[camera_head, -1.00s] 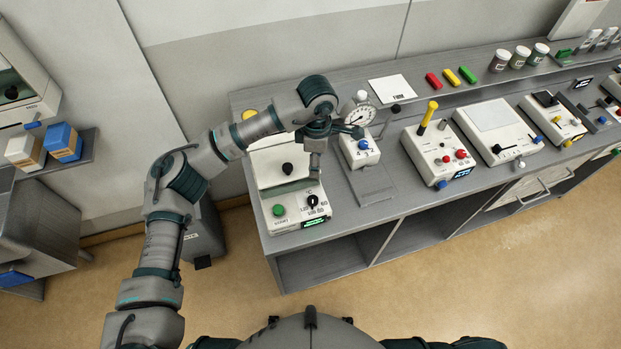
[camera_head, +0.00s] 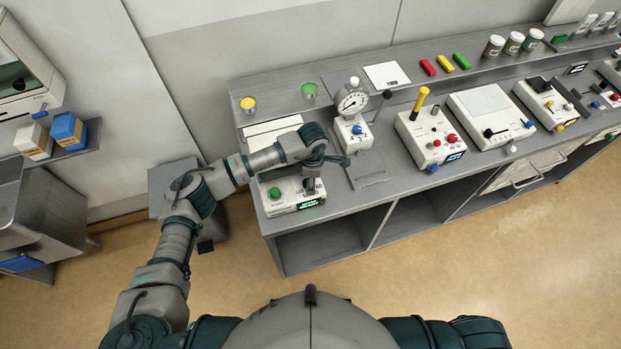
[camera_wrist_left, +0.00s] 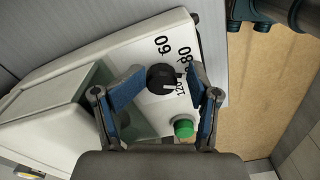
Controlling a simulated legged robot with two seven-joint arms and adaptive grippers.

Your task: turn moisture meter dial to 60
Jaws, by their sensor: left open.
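A white box unit (camera_head: 290,207) stands at the left end of the bench, with a green button (camera_head: 274,192) and a lit display. In the left wrist view its black dial (camera_wrist_left: 160,76) has 60, 80 and 120 printed around it. A pale mark on the dial faces the 80 and 120 side. I cannot read a name on the unit. My left gripper (camera_head: 312,186) is open above the dial, its blue-padded fingers (camera_wrist_left: 166,93) on either side of it. Contact cannot be told. My right gripper is out of view.
A round gauge on a white stand (camera_head: 352,101) is just right of my left arm. A box with a yellow lever (camera_head: 420,100) stands farther right. The green button (camera_wrist_left: 183,128) lies close to one finger. The floor in front is clear.

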